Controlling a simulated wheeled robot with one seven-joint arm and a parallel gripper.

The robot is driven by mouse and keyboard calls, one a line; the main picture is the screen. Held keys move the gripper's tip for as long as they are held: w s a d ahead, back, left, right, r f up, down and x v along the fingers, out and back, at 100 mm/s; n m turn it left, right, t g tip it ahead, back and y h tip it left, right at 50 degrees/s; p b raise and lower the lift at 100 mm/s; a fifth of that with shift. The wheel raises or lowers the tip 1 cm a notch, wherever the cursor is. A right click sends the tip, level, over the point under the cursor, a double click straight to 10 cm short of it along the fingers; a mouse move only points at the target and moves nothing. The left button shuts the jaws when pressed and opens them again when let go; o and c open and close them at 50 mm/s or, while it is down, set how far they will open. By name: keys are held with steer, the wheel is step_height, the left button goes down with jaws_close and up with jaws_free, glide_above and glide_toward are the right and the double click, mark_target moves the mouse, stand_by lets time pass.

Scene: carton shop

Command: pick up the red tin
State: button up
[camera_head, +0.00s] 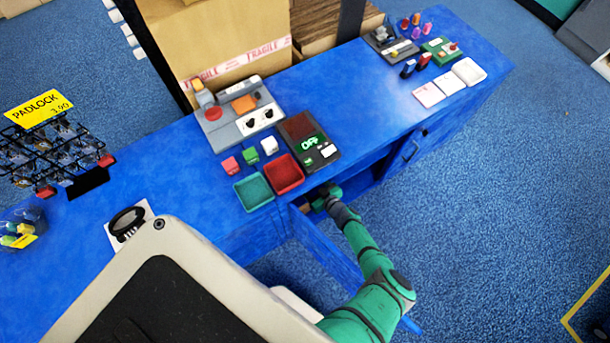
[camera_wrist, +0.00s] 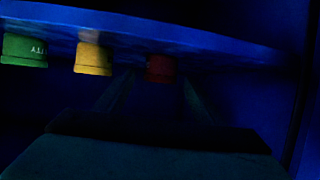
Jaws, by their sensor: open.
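The red tin (camera_wrist: 160,68) shows in the dark wrist view, a little above the middle, at the right end of a row of tins on a blue shelf. My gripper (camera_wrist: 152,92) is open, with one finger on each side below the red tin in the picture; I cannot tell whether the tin is between the fingertips. In the head view my gripper (camera_head: 326,196) reaches into an open compartment under the blue counter, and the red tin is hidden there.
A yellow tin (camera_wrist: 93,59) and a green tin (camera_wrist: 25,50) stand left of the red one. A blue door (camera_head: 325,245) hangs open left of my arm.

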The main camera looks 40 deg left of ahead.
steer(key=c, duration=1.2)
steer(key=shift+w+d+r, duration=0.25)
steer(key=shift+w+r, duration=0.15)
steer(key=shift+r, duration=2.05)
steer(key=shift+w+a+r, duration=0.1)
steer(key=shift+w+r, duration=0.1)
steer(key=shift+r, duration=0.9)
steer(key=w+d, duration=0.2)
steer(key=w, duration=0.3)
steer(key=w+d, duration=0.3)
steer(key=w, duration=0.3)
steer(key=w+d, duration=0.2)
steer(key=w, duration=0.4)
steer(key=shift+w+d, duration=0.1)
steer(key=shift+d, duration=0.05)
